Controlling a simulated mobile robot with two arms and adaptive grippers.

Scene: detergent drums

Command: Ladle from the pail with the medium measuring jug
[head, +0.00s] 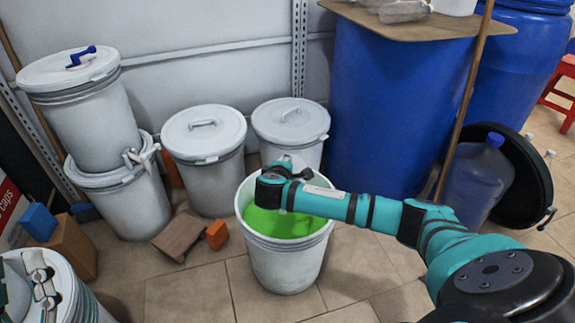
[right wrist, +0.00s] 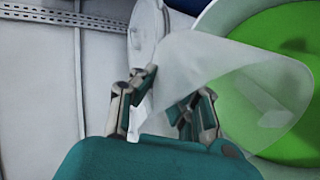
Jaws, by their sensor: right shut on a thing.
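The white pail (head: 284,262) stands open on the tiled floor with bright green contents (head: 305,222). The green also shows at the right of the right wrist view (right wrist: 285,45). My right gripper (right wrist: 174,90) is shut on a translucent, whitish measuring jug (right wrist: 225,58), which overlaps the pail's rim and green contents in that view. In the head view my right arm reaches over the pail from the right and largely hides the jug. I cannot tell whether the jug touches the contents. What looks like my left gripper (head: 40,280) shows in the lower left corner, its fingertips unclear.
Lidded white drums (head: 204,160) stand behind the pail, with two stacked drums (head: 85,105) at left. Blue barrels (head: 385,110) and a clear bottle (head: 478,180) stand right. A brown block (head: 178,236) and orange block (head: 217,235) lie left of the pail. Floor in front is clear.

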